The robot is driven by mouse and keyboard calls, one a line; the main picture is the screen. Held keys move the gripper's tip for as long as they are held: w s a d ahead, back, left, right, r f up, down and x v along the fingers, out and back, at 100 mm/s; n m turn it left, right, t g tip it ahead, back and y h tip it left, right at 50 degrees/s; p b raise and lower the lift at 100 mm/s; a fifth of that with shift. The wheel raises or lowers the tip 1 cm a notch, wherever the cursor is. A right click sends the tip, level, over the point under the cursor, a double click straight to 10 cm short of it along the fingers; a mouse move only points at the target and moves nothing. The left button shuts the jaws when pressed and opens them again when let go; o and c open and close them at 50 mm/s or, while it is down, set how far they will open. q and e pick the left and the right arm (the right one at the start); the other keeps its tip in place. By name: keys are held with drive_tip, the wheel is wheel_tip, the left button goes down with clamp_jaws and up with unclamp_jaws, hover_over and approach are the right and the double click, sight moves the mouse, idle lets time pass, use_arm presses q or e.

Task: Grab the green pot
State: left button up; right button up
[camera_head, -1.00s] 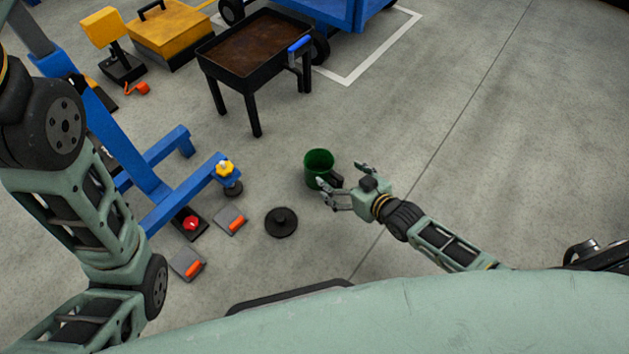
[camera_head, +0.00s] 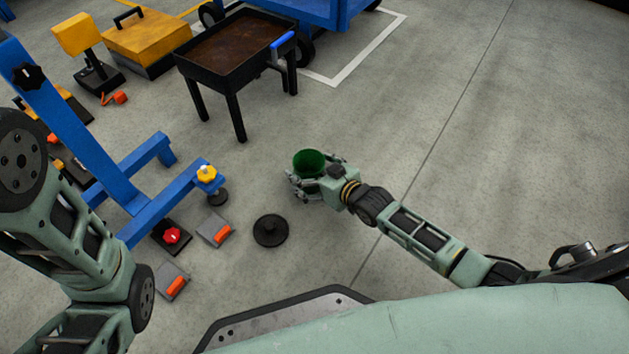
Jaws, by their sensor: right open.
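The green pot (camera_head: 309,161) stands upright on the grey floor near the middle of the view, its open top facing up. My right gripper (camera_head: 315,172) is at the pot, with its open fingers on either side of it. The gripper hides the pot's lower part, and I cannot tell whether the fingers touch it. A black round lid with a knob (camera_head: 271,230) lies on the floor in front and to the left of the pot. My left arm shows at the left edge; its gripper is out of view.
A black tray table (camera_head: 236,89) stands behind the pot. A blue frame (camera_head: 131,199) with a yellow knob is to the left. Small plates with orange parts (camera_head: 215,230) lie by it. A yellow toolbox (camera_head: 147,41) is at the back left. The floor at right is clear.

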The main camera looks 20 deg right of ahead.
drive_tip(key=shift+w, duration=0.1)
drive_tip(key=c, duration=1.6)
drive_tip(key=shift+c, duration=0.4)
drive_tip(key=shift+r, duration=0.15)
